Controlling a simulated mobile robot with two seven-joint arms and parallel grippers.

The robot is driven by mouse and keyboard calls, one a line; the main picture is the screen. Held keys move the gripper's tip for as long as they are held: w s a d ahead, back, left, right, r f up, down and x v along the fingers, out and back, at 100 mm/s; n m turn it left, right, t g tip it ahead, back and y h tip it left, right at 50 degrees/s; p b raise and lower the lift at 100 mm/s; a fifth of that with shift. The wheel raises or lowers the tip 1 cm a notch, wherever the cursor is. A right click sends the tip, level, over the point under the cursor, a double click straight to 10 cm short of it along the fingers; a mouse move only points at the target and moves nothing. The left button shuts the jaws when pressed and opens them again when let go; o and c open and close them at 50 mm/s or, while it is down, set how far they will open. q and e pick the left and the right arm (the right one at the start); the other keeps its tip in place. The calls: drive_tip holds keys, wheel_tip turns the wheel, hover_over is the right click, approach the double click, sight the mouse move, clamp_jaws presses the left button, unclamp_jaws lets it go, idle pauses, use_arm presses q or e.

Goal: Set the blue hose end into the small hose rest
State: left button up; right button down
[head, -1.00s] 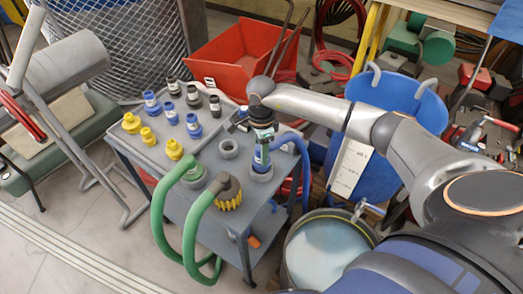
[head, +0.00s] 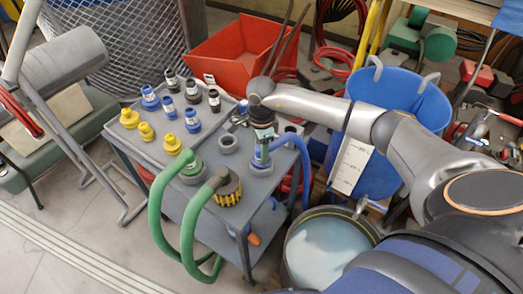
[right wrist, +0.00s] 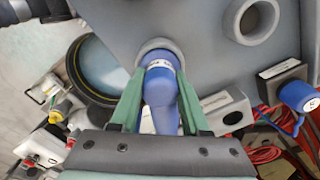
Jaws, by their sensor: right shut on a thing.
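My right gripper (right wrist: 160,108) is shut on the blue hose end (right wrist: 161,75), which lies between its two green fingers. In the head view the right gripper (head: 262,146) points down over the right side of the grey cart, and the blue hose (head: 300,160) bends away to the right and down. A small grey ring, the hose rest (right wrist: 152,45), shows around the tip of the hose end. The tip appears to be in the ring; how deep it sits is hidden. My left gripper is not in view.
An empty grey ring (head: 228,143) stands left of the gripper on the cart (head: 207,138). Green hoses (head: 158,205) and a yellow-black fitting (head: 228,190) stand in front. Several blue, yellow and dark fittings fill the cart's left. A blue bin (head: 400,110) stands right.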

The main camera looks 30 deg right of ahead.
drive_tip(key=shift+c, duration=1.5)
unclamp_jaws()
drive_tip(key=shift+f, duration=0.1)
